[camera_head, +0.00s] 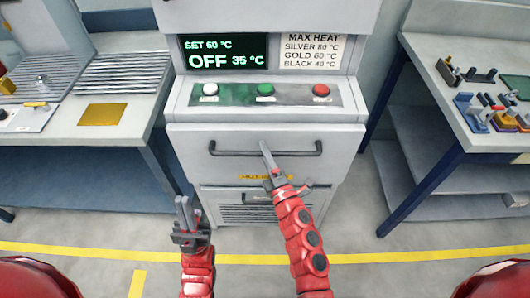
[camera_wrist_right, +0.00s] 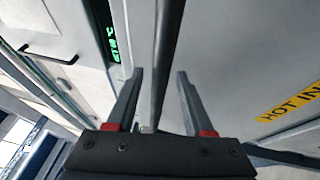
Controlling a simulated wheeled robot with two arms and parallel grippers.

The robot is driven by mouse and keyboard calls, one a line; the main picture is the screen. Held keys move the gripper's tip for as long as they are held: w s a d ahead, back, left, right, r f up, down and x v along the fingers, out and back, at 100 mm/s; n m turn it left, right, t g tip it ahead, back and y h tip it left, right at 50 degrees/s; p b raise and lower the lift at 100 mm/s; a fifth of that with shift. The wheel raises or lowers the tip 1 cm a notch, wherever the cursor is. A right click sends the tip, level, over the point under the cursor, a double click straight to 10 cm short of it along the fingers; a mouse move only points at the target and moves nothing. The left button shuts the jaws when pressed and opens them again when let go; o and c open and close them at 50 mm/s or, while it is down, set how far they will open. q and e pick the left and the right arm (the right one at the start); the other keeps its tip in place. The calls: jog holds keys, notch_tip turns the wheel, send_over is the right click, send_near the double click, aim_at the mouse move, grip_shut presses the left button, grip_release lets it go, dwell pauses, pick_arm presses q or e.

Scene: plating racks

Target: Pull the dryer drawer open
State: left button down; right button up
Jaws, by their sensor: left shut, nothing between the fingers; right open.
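The dryer drawer (camera_head: 190,165) is a pale grey front below the button panel and looks closed. Its dark bar handle (camera_head: 230,153) runs across the upper front. My right gripper (camera_head: 266,150) is at the middle of the handle. In the right wrist view the handle (camera_wrist_right: 168,40) runs between the two open fingers of my right gripper (camera_wrist_right: 160,76), with gaps showing beside it. My left gripper (camera_head: 184,208) is shut and empty, low and left of the drawer, apart from it.
The dryer display (camera_head: 223,54) reads OFF and 35 °C. White, green and red buttons (camera_head: 265,89) sit below it. A yellow hot label (camera_wrist_right: 292,102) is under the handle. A lower vented panel (camera_head: 245,213) is beneath. Benches stand left (camera_head: 140,95) and right (camera_head: 430,80).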

grip_shut()
dwell(1.4)
